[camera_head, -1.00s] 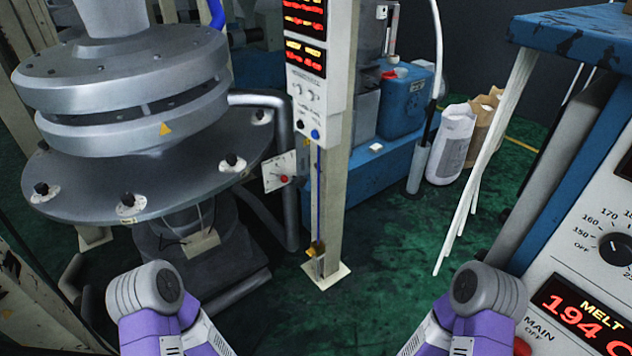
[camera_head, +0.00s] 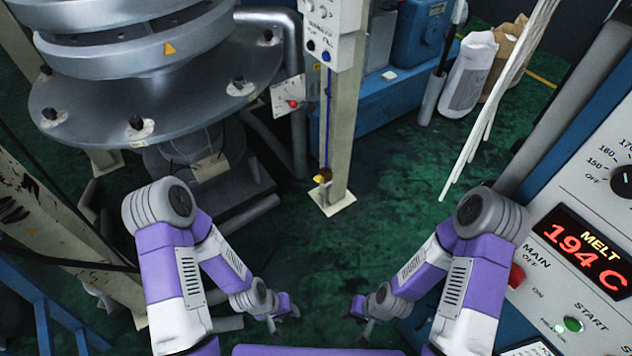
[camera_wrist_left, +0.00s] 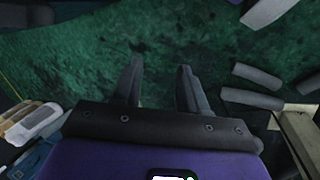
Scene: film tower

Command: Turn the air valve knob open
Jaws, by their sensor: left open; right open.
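A small yellow fitting (camera_head: 322,177), which looks like the air valve knob, sits low on the cream post at the lower end of a thin blue line. It is small, so its turn position cannot be told. My left gripper (camera_head: 283,319) is low in front of the post, apart from it. In the left wrist view the left gripper (camera_wrist_left: 157,72) has its two fingers spread with only green floor between them. My right gripper (camera_head: 357,320) is open and empty, low and to the right of the left one. Neither touches anything.
The cream post (camera_head: 343,125) stands on a square foot. A round grey flanged machine (camera_head: 190,105) is at left, with a small plate bearing a red knob (camera_head: 293,103). A control panel (camera_head: 560,215) is at right. Green floor between is clear.

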